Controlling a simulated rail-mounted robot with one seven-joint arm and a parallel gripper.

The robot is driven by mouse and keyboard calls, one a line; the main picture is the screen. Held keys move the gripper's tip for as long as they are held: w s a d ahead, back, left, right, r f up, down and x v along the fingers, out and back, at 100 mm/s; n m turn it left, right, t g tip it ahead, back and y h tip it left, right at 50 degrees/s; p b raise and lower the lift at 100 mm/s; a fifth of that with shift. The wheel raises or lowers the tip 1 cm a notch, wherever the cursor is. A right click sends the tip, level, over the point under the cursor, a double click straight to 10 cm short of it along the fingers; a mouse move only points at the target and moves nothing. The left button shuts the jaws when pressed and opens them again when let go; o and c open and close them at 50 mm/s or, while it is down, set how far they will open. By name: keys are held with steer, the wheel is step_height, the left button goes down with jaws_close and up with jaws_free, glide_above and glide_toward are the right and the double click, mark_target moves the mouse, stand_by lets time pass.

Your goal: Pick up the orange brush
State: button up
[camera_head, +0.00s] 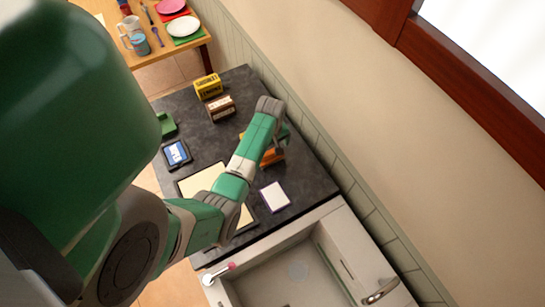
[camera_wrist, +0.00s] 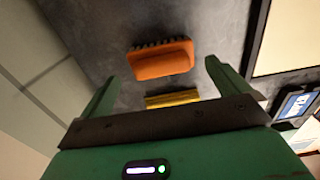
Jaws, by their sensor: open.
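The orange brush (camera_wrist: 162,60) lies on the dark countertop, with its dark bristles along its upper side in the wrist view. In the head view the brush (camera_head: 272,157) is partly hidden by my arm. My gripper (camera_wrist: 164,73) is open, with one green finger to either side of the brush in the picture. The fingers look apart from the brush, and nothing is held. In the head view my gripper (camera_head: 281,136) is over the counter near the wall, mostly hidden behind the wrist.
A yellow item (camera_wrist: 172,98) lies close to the brush. A yellow box (camera_head: 208,86) and a brown box (camera_head: 221,109) stand farther back. A cream board (camera_head: 200,181), a blue-screened device (camera_head: 176,154) and a white card (camera_head: 274,197) lie around. A sink (camera_head: 290,275) adjoins the counter; the wall is close.

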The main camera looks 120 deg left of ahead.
mark_target(270, 152)
steer(key=f, duration=0.5)
steer(key=shift+s, duration=0.2)
steer(key=c, duration=0.7)
steer(key=shift+r, duration=0.3)
steer(key=r, duration=0.3)
steer(key=shift+w+d, duration=0.1)
steer(key=shift+d, duration=0.1)
steer(key=w+d, duration=0.1)
steer(key=d, duration=0.4)
steer(key=w+d+r, duration=0.1)
steer(key=d, duration=0.4)
steer(key=w+d, duration=0.1)
steer(key=d, duration=0.4)
steer(key=shift+w+d+r, duration=0.1)
steer(key=shift+w+r, duration=0.05)
